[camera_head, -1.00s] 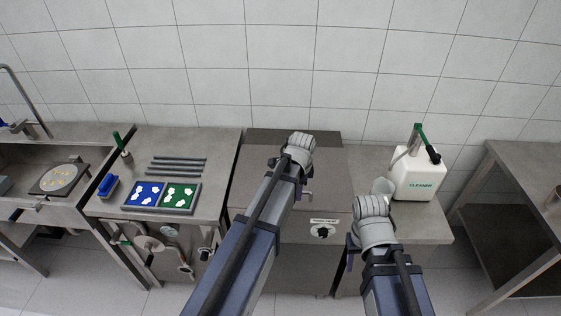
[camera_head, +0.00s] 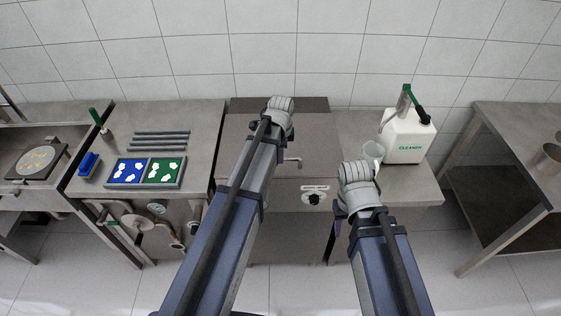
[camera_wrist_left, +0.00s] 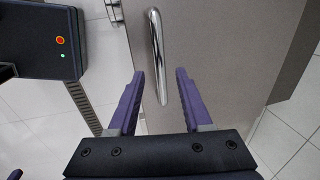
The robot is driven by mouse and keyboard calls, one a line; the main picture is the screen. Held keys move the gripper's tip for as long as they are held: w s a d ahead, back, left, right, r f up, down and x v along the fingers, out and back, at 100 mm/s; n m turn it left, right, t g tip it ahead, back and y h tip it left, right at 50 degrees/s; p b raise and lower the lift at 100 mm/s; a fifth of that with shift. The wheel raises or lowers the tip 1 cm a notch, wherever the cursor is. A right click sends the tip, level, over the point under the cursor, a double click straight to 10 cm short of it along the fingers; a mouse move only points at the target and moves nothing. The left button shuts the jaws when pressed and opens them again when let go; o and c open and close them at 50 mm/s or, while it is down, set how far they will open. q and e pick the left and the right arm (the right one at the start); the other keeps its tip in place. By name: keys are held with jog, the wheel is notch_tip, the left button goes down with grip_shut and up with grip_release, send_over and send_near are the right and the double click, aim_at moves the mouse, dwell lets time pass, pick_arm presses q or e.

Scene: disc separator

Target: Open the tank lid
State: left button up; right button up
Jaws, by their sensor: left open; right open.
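The tank is the grey metal unit in the middle, with a flat closed lid (camera_head: 235,135) on top. A chrome handle (camera_head: 292,160) shows near the lid's front, partly behind my left arm. In the left wrist view, the chrome handle (camera_wrist_left: 156,50) stands out from a grey panel, ahead of and between the fingers of my left gripper (camera_wrist_left: 156,75). That gripper is open; no contact with the handle can be made out.
A white cleaner canister (camera_head: 407,138) and a cup (camera_head: 373,152) stand on the right counter, close to my right wrist. A tray with blue and green panels (camera_head: 146,184) and several grey bars (camera_head: 161,140) lie on the left counter. The tank has a black front knob (camera_head: 314,199).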

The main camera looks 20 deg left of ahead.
pick_arm(q)
jog(key=f, duration=0.1)
jog(key=f+b, duration=0.1)
jog(key=shift+w+f+b, duration=0.25)
jog(key=shift+f+b, duration=0.05)
pick_arm(e)
notch_tip(320, 180, down, 2)
jog(key=shift+f, duration=0.25)
pick_arm(q)
jog(key=shift+r, duration=0.1)
grip_shut()
dwell(0.8)
